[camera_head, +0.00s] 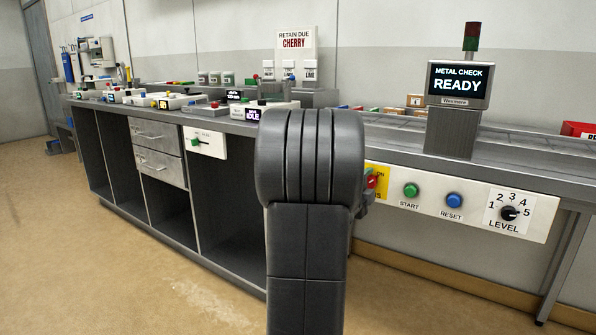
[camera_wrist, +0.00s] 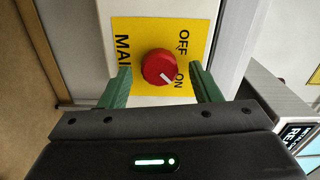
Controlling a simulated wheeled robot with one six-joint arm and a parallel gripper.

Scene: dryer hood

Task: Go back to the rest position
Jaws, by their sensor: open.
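My gripper (camera_wrist: 157,88) shows in the wrist view with its two green fingers apart, one on each side of a red rotary knob (camera_wrist: 158,67). The fingers do not appear to touch the knob. The knob sits on a yellow plate (camera_wrist: 195,27) marked OFF and ON, and its white pointer line is toward ON. Part of the red knob (camera_head: 372,181) and yellow plate (camera_head: 383,170) show just right of my arm.
Right of the knob, the front panel carries a green START button (camera_head: 411,190), a blue RESET button (camera_head: 454,200) and a LEVEL dial (camera_head: 509,213). A screen (camera_head: 459,84) above reads METAL CHECK READY. A long counter (camera_head: 215,122) runs left. Open floor (camera_head: 90,260) lies at left.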

